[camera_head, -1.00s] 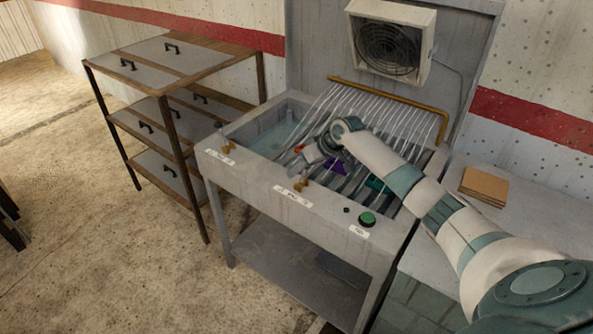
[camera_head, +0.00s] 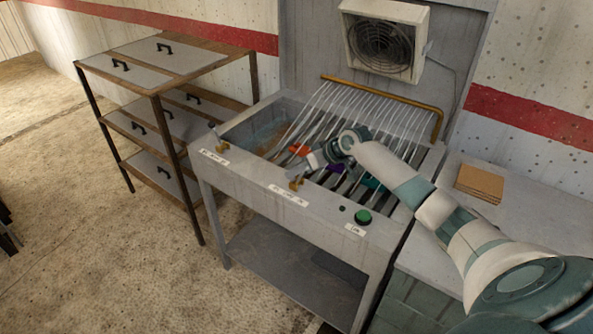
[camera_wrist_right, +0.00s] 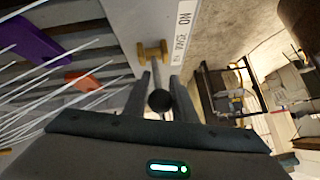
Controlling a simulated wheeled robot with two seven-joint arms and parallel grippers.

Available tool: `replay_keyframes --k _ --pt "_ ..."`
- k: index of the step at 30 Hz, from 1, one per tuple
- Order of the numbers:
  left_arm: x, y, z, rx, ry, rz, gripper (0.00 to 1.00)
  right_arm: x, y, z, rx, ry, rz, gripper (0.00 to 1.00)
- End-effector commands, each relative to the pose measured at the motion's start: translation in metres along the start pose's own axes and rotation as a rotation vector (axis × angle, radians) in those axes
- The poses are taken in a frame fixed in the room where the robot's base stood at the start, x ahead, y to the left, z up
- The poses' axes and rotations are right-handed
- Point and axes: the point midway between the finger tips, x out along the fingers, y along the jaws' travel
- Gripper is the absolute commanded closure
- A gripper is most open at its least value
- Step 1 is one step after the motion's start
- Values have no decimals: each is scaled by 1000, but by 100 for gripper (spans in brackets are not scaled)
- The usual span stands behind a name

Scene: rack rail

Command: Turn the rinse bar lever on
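The middle lever (camera_head: 297,183) has a brass base on the front ledge of the grey wash stand, beside a printed label (camera_head: 288,195). In the right wrist view its brass base (camera_wrist_right: 153,52) shows near the top, with a thin rod leading to a dark round knob (camera_wrist_right: 159,101). My right gripper (camera_wrist_right: 160,78) has its two dark fingers apart, one on each side of the rod and knob. Contact with the fingers cannot be told. In the head view my right gripper (camera_head: 308,163) is just above and behind the lever base. My left gripper is not in view.
A second lever (camera_head: 217,136) stands at the ledge's left end, and a green button (camera_head: 363,217) at its right. Orange (camera_head: 299,150) and purple pieces lie on the slats. Thin white streaks run from a brass bar (camera_head: 380,92). A shelf (camera_head: 165,52) stands left.

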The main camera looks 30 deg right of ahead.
Motion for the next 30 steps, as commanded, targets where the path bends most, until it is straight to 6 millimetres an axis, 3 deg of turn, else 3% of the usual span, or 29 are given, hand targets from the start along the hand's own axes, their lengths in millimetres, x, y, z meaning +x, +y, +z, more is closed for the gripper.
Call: replay_keyframes --k 2,17,23,30 --pt "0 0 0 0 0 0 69 0 1 1 1 -2 2 59" --pt "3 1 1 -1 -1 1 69 -8 2 1 -1 1 2 59" --pt "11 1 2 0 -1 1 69 -30 2 2 -3 1 3 59" --pt "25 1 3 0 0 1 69 -76 3 3 -3 1 5 59"
